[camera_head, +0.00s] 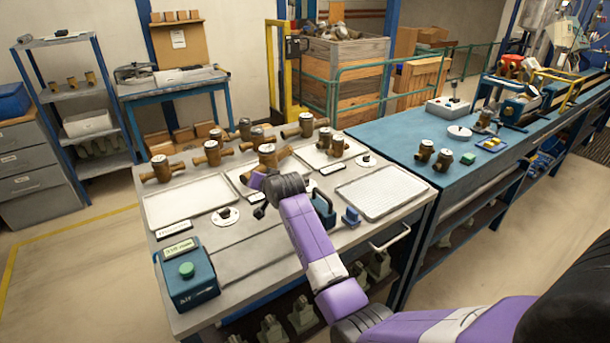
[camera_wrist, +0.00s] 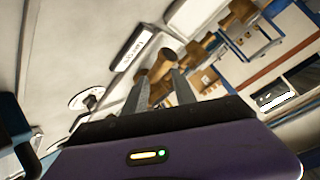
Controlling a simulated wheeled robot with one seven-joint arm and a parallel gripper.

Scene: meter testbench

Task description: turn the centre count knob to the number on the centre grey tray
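The centre grey tray (camera_head: 232,172) is in the head view behind my gripper, with brass meters on and around it. No number on it is readable. My gripper (camera_head: 259,186) hangs over the middle of the bench and partly covers this area. In the wrist view, its two grey fingers (camera_wrist: 156,82) stand apart, with a brass meter beyond the tips. A white disc with a dark knob (camera_wrist: 89,98) shows left of the fingers; I cannot tell which knob it is. A label plate (camera_wrist: 135,48) lies above it. The centre knob is not clear in the head view.
A left knob (camera_head: 226,215) and a right knob (camera_head: 367,160) sit on white discs. A teal box with a green button (camera_head: 187,272) stands at front left.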

